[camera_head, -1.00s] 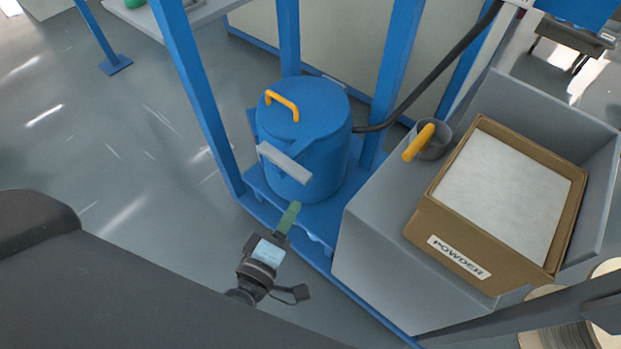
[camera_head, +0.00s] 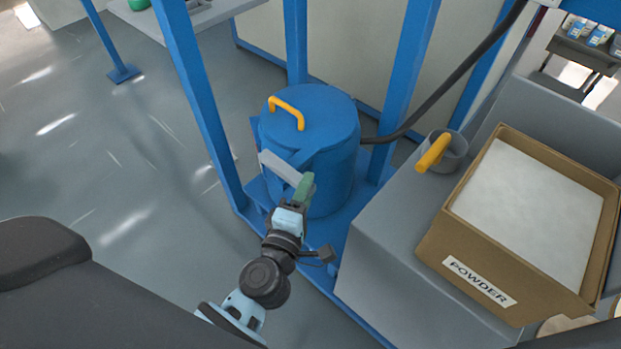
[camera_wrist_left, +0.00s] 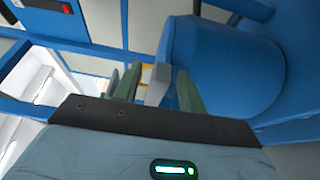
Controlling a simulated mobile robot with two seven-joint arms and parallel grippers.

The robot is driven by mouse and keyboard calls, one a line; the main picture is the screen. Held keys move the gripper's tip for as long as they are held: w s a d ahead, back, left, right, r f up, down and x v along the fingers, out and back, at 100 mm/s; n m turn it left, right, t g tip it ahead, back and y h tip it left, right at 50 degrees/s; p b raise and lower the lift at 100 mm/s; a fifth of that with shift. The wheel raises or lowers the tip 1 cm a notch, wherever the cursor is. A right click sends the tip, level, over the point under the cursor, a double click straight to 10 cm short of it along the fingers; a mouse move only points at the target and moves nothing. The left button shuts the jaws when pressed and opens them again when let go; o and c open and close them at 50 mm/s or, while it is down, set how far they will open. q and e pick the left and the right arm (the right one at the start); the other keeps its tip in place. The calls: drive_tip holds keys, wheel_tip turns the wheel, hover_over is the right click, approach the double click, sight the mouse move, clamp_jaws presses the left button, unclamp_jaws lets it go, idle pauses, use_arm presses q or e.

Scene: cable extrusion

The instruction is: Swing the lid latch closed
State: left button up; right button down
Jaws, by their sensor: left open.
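The blue drum (camera_head: 330,170) stands on a blue frame base. Its blue lid (camera_head: 325,110) carries a yellow handle (camera_head: 288,112). The pale grey lid latch (camera_head: 279,165) is a flat bar on the drum's near side, slanting below the lid. My left gripper (camera_head: 304,188), with green fingers, is at the latch's right end and partly hides it. In the left wrist view, the open left gripper (camera_wrist_left: 158,76) has its two green fingers on either side of the grey latch (camera_wrist_left: 155,92). I cannot tell whether either finger touches it. My right gripper is out of view.
Blue uprights (camera_head: 200,100) stand around the drum. A black hose (camera_head: 445,90) runs from the drum up to the right. Open floor lies to the left.

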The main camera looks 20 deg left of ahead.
use_arm(q)
drive_tip(key=shift+w, duration=1.5)
clamp_jaws()
